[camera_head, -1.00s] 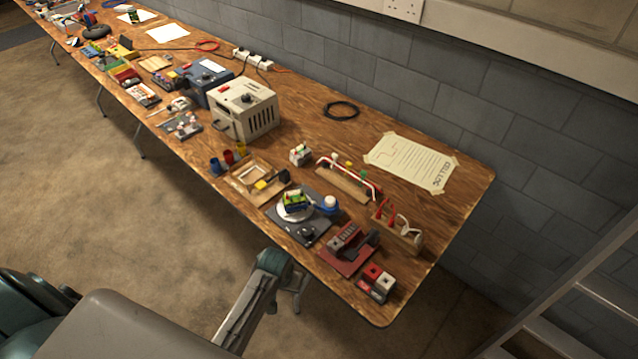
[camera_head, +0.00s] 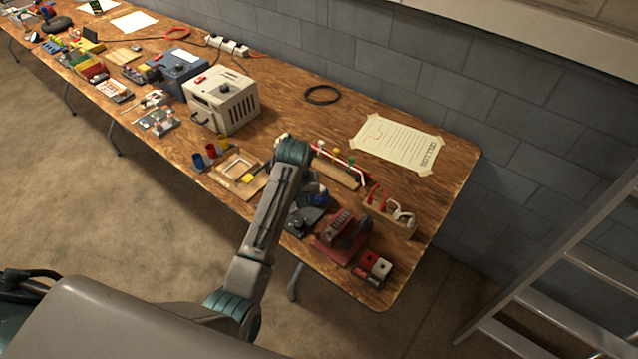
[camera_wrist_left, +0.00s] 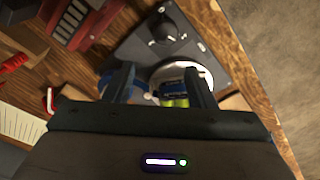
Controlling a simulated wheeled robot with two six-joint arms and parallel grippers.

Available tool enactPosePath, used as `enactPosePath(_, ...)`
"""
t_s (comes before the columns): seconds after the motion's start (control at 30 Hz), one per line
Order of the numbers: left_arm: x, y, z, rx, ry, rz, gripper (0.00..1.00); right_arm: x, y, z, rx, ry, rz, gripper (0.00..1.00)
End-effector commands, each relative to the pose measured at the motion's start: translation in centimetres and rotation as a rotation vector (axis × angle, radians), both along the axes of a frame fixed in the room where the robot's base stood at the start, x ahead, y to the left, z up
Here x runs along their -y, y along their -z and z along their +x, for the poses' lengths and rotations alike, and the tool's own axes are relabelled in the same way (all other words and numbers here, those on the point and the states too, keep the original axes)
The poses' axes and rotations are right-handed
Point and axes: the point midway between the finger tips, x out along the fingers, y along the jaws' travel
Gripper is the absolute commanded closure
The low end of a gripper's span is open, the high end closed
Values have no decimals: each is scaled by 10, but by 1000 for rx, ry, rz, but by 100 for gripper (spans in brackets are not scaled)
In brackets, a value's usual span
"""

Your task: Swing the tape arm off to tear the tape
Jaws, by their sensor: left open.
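A dark grey base plate (camera_wrist_left: 205,30) with a black knob (camera_wrist_left: 165,32) carries a pale round disc (camera_wrist_left: 195,72). The blue part beside the disc, seemingly the tape arm (camera_head: 319,198), shows only in part there.
A red stand (camera_head: 334,247) and a red and white block pair (camera_head: 372,267) stand right of the plate. A wooden rack of red and white hooks (camera_head: 390,213) and a wooden tray (camera_head: 238,174) are close by. The table's front edge is near.

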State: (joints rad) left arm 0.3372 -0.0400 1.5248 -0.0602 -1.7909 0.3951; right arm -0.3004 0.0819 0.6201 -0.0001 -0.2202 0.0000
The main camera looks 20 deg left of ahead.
Motion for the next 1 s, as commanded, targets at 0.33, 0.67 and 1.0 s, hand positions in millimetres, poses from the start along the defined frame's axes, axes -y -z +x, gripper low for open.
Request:
enactPosePath(0.33,33,-83,79,-64,-96,-24,50,0,-1,0,0,0,0,64)
enactPosePath(0.67,35,-62,82,-76,-104,-23,50,-2,-11,0,0,1,2,64)
enactPosePath(1.0,35,0,82,-74,-104,-23,50,-3,-23,0,1,2,3,64)
